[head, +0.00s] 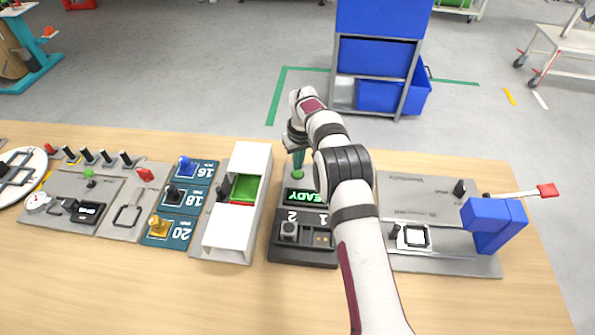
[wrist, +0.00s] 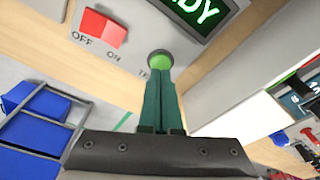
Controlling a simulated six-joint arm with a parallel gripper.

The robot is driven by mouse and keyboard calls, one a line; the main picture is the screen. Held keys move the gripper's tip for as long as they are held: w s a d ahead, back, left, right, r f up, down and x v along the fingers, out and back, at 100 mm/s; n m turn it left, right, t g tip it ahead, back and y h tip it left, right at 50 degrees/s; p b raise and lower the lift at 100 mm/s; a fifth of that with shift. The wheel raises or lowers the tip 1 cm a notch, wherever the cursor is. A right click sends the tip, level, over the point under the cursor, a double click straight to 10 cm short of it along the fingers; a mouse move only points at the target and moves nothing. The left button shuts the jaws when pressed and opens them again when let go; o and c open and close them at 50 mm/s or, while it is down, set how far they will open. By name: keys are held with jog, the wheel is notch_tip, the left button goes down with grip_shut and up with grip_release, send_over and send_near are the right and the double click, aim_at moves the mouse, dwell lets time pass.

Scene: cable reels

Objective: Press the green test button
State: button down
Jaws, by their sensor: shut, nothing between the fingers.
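The green test button (head: 298,175) sits on the far part of the dark tester, beyond its lit READY display (head: 303,196). In the wrist view the round green button (wrist: 159,57) shows right at the tips of my gripper. My gripper (head: 298,167) has teal fingers that point down at the button. In the wrist view its fingers (wrist: 159,76) are together with nothing between them. The fingertips overlap the near edge of the button; I cannot tell if they touch it or hover just above.
A red OFF/ON rocker switch (wrist: 103,28) is beside the button. A white box with a green and red inside (head: 243,190) stands left of the tester. A grey panel with a blue block (head: 494,222) and red-tipped lever (head: 547,190) is at right.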

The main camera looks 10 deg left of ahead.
jog(key=shift+f, duration=0.25)
